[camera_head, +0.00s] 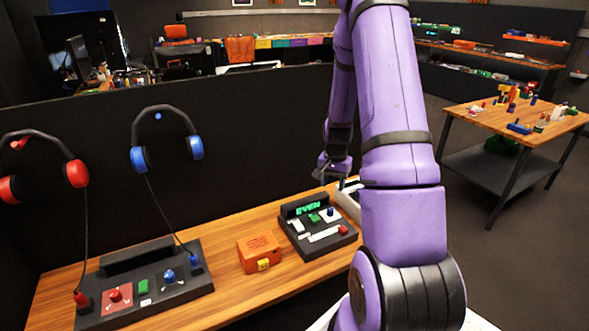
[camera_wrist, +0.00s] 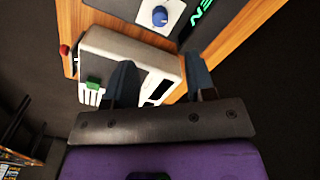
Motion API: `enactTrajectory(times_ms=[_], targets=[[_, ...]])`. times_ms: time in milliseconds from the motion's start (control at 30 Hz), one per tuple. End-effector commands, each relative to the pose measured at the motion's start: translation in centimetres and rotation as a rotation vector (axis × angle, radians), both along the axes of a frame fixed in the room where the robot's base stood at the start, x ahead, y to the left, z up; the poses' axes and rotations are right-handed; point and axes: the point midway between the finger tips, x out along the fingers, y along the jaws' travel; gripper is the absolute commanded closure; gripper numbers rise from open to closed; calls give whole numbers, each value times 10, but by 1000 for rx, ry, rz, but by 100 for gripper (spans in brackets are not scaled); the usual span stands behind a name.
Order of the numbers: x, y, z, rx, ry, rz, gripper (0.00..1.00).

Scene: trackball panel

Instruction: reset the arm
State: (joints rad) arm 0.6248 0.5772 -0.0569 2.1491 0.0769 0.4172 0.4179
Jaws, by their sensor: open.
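My purple arm (camera_head: 395,110) reaches up across the right middle of the head view and bends down on its far side. My gripper (camera_head: 335,172) hangs near the right end of the wooden bench (camera_head: 235,218). In the wrist view the gripper (camera_wrist: 165,85) shows two dark fingers set apart, with nothing visibly held between them. Beyond the fingers lies a white box-shaped device (camera_wrist: 130,52) with a green part (camera_wrist: 93,83) and dark slots. In the head view this white device (camera_head: 350,203) is mostly hidden behind my arm.
A black panel (camera_head: 317,232) with a green "EVEN" display stands left of my gripper. Further left are an orange box (camera_head: 260,253), another black control panel (camera_head: 150,290), and red (camera_head: 75,173) and blue headphones (camera_head: 195,147) on the dark partition. A cluttered wooden table (camera_head: 470,115) stands right.

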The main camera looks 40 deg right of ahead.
Motion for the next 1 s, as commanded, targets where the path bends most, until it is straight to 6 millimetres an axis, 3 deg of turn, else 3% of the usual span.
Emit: enactTrajectory(times_ms=[233, 367, 467, 700, 1000], targets=[[0, 0, 1, -1, -1, 2, 50], [5, 9, 16, -8, -14, 31, 50], [11, 25, 44, -19, -36, 86, 50], [17, 82, 126, -53, -101, 265, 50], [-4, 156, 212, -99, -179, 489, 50]])
